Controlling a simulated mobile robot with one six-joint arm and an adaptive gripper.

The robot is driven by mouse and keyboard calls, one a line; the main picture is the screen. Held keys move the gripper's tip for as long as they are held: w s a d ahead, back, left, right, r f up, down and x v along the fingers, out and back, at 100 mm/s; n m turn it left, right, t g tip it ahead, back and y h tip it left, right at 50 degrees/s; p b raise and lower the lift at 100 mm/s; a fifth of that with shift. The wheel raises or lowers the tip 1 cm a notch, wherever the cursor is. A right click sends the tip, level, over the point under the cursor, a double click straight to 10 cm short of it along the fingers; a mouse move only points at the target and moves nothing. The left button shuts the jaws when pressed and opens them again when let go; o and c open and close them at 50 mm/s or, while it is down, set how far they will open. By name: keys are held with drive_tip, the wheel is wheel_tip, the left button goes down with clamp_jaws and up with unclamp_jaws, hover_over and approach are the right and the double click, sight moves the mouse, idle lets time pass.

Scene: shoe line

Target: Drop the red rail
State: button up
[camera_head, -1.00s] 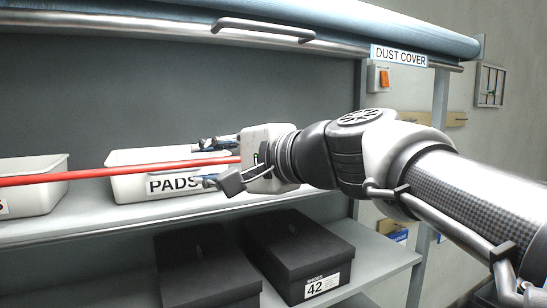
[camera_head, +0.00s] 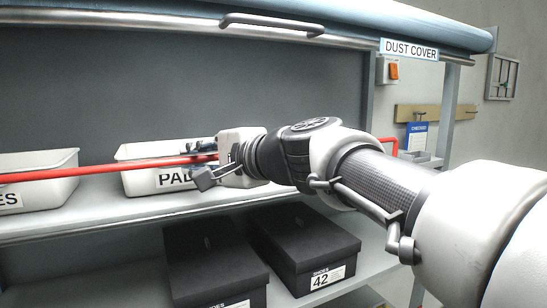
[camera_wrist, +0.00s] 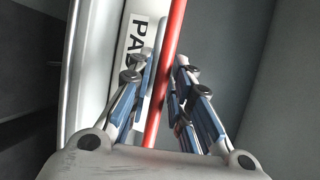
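The red rail (camera_head: 100,169) runs level across the front of the shelf, from the left edge to my gripper, where it passes out of sight. A bent red piece (camera_head: 388,141) shows behind my arm at the right; I cannot tell if it belongs to the rail. My gripper (camera_head: 197,161) is at the rail in front of the PADS bin. In the wrist view the rail (camera_wrist: 167,65) runs between the fingers of my gripper (camera_wrist: 165,85), with a gap visible at its left side. The fingers look part-open; contact with the rail is not clear.
A white PADS bin (camera_head: 131,180) and another white bin (camera_head: 65,165) stand on the shelf (camera_head: 110,214) behind the rail. Black shoe boxes (camera_head: 330,242) sit below. The dust cover (camera_head: 400,18) with its handle (camera_head: 272,22) is above.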

clamp_jaws()
drive_tip(key=shift+s+d+f+b, duration=0.15)
drive_tip(key=shift+b, duration=0.95)
